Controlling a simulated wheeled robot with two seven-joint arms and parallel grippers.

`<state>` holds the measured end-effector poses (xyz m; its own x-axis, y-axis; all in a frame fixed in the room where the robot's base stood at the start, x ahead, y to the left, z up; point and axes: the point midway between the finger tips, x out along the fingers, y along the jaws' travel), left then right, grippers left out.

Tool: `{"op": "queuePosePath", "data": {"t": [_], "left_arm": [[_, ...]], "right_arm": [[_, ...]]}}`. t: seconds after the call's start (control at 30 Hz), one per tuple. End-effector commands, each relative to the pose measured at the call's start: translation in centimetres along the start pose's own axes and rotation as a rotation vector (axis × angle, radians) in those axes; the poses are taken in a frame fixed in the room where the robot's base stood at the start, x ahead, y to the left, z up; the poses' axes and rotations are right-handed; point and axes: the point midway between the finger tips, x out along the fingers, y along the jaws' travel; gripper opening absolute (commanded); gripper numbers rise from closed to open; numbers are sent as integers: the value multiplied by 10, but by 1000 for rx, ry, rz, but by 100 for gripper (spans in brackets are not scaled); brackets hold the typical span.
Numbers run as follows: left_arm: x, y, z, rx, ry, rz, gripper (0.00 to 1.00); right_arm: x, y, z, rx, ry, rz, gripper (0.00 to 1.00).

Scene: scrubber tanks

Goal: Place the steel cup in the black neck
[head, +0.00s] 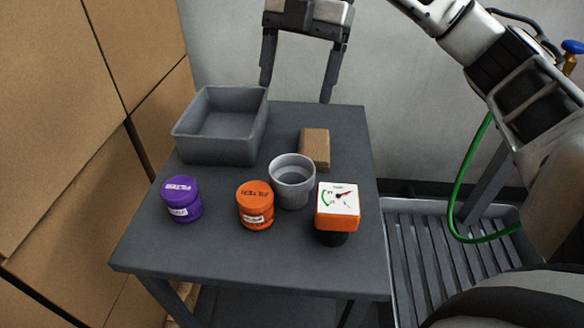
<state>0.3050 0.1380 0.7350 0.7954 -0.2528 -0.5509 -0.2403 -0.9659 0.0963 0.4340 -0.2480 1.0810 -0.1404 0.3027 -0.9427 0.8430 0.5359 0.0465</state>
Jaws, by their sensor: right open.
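The steel cup (293,183) stands upright on the dark grey table, open at the top and seemingly empty. It is between an orange jar and an orange gauge. My right gripper (296,92) is open and empty, fingers pointing down, above the far edge of the table and behind the cup. It touches none of the objects. My left gripper is not in view.
The table (215,248) also holds a grey bin (212,152), brown block (315,147), purple jar (182,199), orange jar (255,206) and gauge (337,204) with a black base. Cardboard boxes (60,110) stand left. A slatted grate (440,255) and green hose (463,170) are right.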

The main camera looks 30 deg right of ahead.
Motion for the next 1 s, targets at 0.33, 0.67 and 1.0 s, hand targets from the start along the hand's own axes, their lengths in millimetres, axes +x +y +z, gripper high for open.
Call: {"op": "queuePosePath", "data": {"t": [0.33,0.67,1.0], "left_arm": [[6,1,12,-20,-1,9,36],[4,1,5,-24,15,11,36],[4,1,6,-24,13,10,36]], "right_arm": [[52,-10,11,49,-38,-40,77],[103,-11,12,49,-38,-35,77],[138,-17,20,49,-37,-38,77]]}}
